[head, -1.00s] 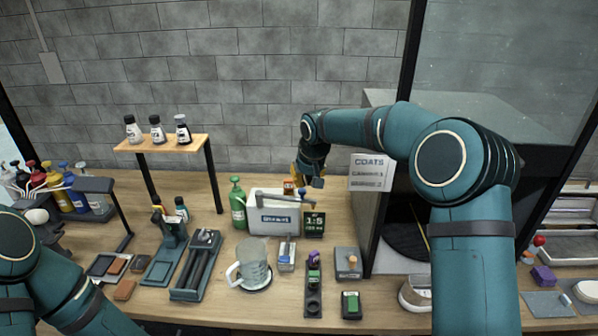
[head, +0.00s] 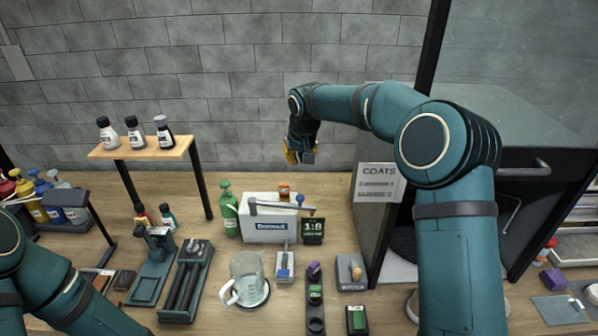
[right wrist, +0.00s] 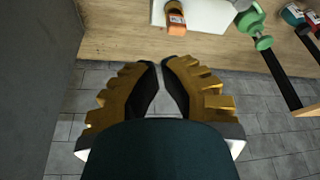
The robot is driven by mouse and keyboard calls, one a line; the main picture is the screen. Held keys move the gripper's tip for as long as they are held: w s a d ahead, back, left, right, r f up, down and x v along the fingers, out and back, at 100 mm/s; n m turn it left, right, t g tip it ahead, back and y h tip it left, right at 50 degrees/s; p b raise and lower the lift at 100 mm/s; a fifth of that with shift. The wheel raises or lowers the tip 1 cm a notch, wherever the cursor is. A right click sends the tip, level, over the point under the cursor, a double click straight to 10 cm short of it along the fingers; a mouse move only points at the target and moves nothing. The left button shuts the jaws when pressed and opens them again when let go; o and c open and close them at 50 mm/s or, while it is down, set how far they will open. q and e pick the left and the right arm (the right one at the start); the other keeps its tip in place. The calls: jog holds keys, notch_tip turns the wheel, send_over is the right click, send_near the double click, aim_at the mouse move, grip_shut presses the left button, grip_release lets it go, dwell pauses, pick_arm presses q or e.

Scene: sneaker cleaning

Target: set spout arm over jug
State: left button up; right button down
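The white tank (head: 268,231) stands on the bench near the wall. The grey spout arm (head: 275,207) lies across its top, running left to right, with a blue knob (head: 300,199) near its right end. The clear jug (head: 247,270), with a white handle, stands in front of the tank on a dark round base. The spout arm's end is to the right of the jug, not above it. My right gripper (head: 300,157) is above and behind the tank, touching nothing; its fingertips (right wrist: 161,66) nearly meet, with nothing between them. My left gripper is out of view.
A green bottle (head: 229,211) stands left of the tank and a dark ratio sign (head: 313,231) at its right front. A small bottle shelf (head: 145,147) is at left. The dark booth with the COATS sign (head: 378,184) is at right. Tool trays line the front.

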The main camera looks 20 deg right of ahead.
aim_at(281, 204)
notch_tip(281, 204, down, 9)
jog(key=shift+s+f, duration=0.15)
jog(key=shift+s, duration=0.25)
dwell(0.4)
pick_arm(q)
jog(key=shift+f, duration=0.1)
